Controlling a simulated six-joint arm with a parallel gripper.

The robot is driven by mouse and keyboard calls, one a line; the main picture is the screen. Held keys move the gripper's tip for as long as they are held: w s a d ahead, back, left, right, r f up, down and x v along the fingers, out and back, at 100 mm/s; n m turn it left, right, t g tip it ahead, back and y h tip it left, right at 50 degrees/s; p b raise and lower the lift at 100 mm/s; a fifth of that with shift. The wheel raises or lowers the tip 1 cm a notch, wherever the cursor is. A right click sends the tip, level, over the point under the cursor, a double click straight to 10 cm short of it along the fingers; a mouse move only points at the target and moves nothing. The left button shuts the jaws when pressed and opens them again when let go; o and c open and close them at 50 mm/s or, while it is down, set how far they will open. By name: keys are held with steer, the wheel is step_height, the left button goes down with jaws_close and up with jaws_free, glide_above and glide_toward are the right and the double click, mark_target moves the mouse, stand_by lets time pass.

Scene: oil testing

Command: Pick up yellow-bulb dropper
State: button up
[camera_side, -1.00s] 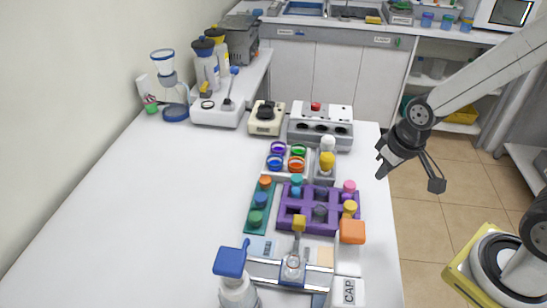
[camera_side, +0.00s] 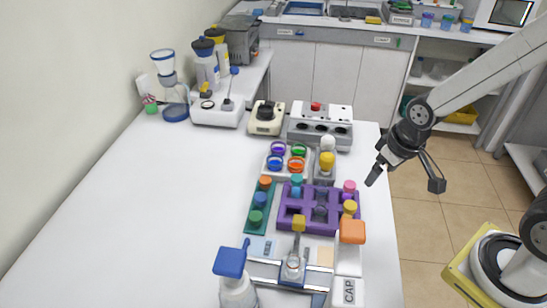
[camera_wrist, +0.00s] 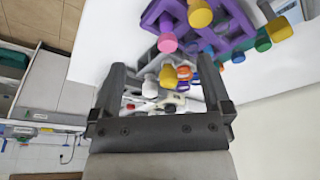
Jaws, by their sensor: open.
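The yellow-bulb dropper (camera_side: 327,160) stands in a grey holder (camera_side: 324,178) beside a white-bulb dropper (camera_side: 327,143). In the wrist view, the yellow bulb (camera_wrist: 168,76) shows between my fingers, with the white bulb (camera_wrist: 150,87) beside it. Below the bulbs, the droppers are mostly hidden. My gripper (camera_side: 374,172) is open and empty, to the right of the holder near the table's right edge. It is apart from the droppers. Its two fingers also show in the wrist view (camera_wrist: 162,68), spread wide.
A purple rack (camera_side: 283,222) with colored-cap vials stands in front of the holder. Colored-lid jars (camera_side: 297,164) are left of it, and a grey device with a red knob (camera_side: 320,127) is behind. The left half of the table is clear.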

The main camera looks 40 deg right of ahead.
mark_target(329, 154)
steer(key=shift+w, duration=0.1)
steer(key=w+m, duration=0.3)
steer(key=m, duration=0.1)
steer(key=w+m+g, duration=0.1)
steer(key=w+m, duration=0.2)
steer(key=w, duration=0.1)
steer(key=shift+w+d+r+m, duration=0.1)
steer(key=shift+d+r+m, duration=0.1)
steer(key=shift+m, duration=0.2)
steer(key=w+m, duration=0.2)
steer(key=m, duration=0.1)
steer(key=w+m+g+y, duration=0.1)
steer(key=w+m, duration=0.1)
steer(key=w, duration=0.1)
steer(key=w+m, duration=0.2)
steer(key=m, duration=0.1)
steer(key=shift+w+d+f+m, duration=0.2)
steer(key=shift+f+m, duration=0.1)
steer(key=shift+f, duration=0.1)
steer(key=shift+w+f+m+g+y, duration=0.1)
steer(key=shift+w+m+g+y, duration=0.25)
steer(key=shift+w+m, duration=0.35)
steer(key=shift+s, duration=0.2)
steer(key=shift+a+f, duration=0.2)
steer(key=shift+f, duration=1.05)
steer(key=shift+a+f, duration=0.15)
steer(key=shift+f, duration=1.15)
steer(key=shift+a+f, duration=0.1)
steer(key=shift+f, duration=1.2)
